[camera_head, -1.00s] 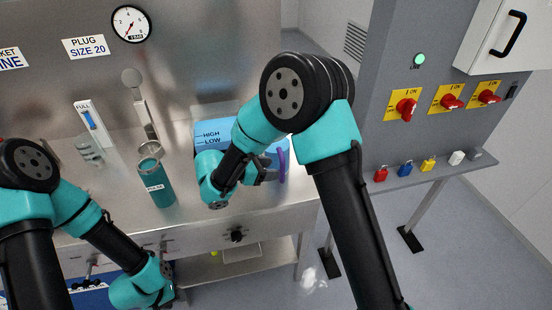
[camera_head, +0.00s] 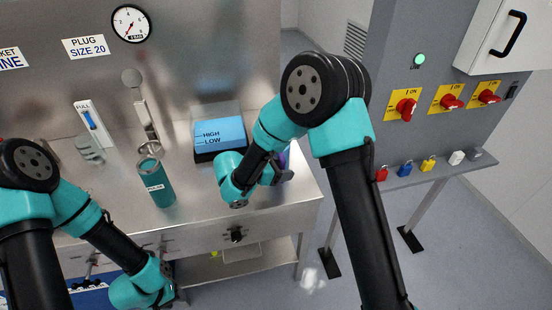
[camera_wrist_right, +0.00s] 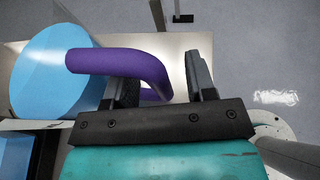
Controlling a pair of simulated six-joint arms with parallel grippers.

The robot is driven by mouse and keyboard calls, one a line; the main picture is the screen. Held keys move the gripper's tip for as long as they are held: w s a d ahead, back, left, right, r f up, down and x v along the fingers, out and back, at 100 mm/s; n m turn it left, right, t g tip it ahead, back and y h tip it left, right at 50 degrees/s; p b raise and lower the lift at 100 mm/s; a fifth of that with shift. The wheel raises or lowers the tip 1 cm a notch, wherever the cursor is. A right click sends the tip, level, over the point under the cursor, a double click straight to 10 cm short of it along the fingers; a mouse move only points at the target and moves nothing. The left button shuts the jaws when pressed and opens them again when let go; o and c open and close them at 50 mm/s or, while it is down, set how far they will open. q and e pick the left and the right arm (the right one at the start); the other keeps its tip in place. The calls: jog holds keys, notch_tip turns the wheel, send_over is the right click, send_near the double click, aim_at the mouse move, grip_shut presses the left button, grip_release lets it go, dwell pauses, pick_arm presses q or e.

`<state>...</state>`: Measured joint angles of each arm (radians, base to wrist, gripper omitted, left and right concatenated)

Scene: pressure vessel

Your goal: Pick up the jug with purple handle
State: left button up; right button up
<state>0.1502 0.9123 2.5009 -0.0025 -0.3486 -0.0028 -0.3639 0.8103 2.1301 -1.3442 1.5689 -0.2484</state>
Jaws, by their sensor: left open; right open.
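The jug (camera_wrist_right: 50,75) is light blue with a thick purple handle (camera_wrist_right: 118,62) in the right wrist view. In the head view only a sliver of purple (camera_head: 285,158) shows behind my right arm, and the jug's body is hidden. My right gripper (camera_wrist_right: 165,85) is open, its two dark fingers apart. The outer bend of the handle lies between the fingers in that view, and the left finger is partly behind the handle. Contact cannot be told. In the head view the right gripper (camera_head: 277,175) is at the bench's right end. My left gripper (camera_head: 168,270) is low at the bench's front, its fingers mostly hidden.
A blue-topped box marked HIGH and LOW (camera_head: 220,132) stands left of my right gripper. A teal cylinder (camera_head: 158,184) stands farther left on the metal bench (camera_head: 195,205). Coloured padlocks (camera_head: 428,164) sit on a shelf at the right. Bare bench lies between cylinder and box.

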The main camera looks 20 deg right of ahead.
grip_shut()
dwell(0.5)
